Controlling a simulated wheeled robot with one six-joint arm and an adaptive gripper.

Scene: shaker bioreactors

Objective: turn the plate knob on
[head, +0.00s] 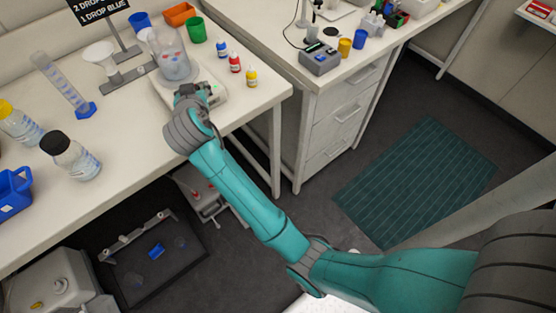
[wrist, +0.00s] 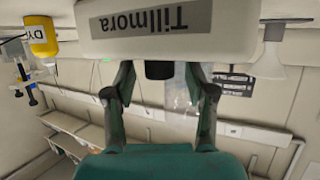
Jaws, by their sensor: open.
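The plate is a white stirrer-like device (head: 212,98) on the left bench, with a clear beaker (head: 172,62) on it. In the wrist view its front, labelled "Tillmora" (wrist: 235,38), appears upside down across the top. A black knob-like part (wrist: 159,70) shows at the plate's edge, and a small green light glows near the plate in the head view. My gripper (wrist: 165,88) is open, with one finger on each side of the black part. Contact cannot be told. In the head view my gripper (head: 190,92) is at the plate's front and hides the knob.
Blue, red and yellow dropper bottles (head: 235,62) stand right of the plate. A funnel stand (head: 103,60), a graduated cylinder (head: 65,85) and bottles (head: 70,157) stand to the left. Orange, green and blue containers are behind. The front strip of bench is clear.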

